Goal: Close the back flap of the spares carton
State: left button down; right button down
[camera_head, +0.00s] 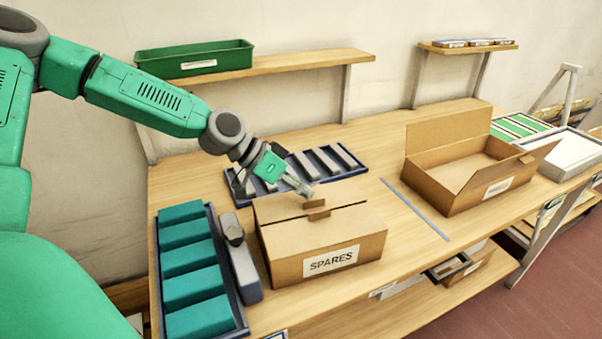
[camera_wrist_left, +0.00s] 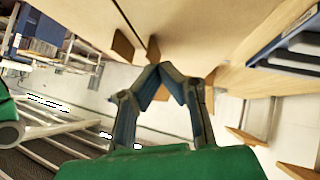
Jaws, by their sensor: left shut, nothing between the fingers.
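The spares carton (camera_head: 290,258) is a brown box labelled SPARES at the front middle of the bench. Its front flap (camera_head: 345,222) lies across the top. Its back flap (camera_head: 275,207) is down or nearly down, with a small tab at its free edge; I cannot tell if it is fully flat. My left gripper (camera_head: 307,191) is shut and empty, its fingertips at the back flap; contact is unclear. In the left wrist view the shut fingers (camera_wrist_left: 160,68) point at the carton's cardboard (camera_wrist_left: 205,25), with two darker tabs beside them. My right gripper is not in view.
A tray of teal blocks (camera_head: 241,322) and a grey tool (camera_head: 243,270) lie left of the carton. A blue tray of grey bars (camera_head: 362,172) lies behind it. An open carton (camera_head: 450,194) stands to the right, past a grey strip (camera_head: 415,209) with bare bench around it.

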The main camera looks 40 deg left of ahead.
pick_arm(q)
jog(key=shift+d, duration=0.6)
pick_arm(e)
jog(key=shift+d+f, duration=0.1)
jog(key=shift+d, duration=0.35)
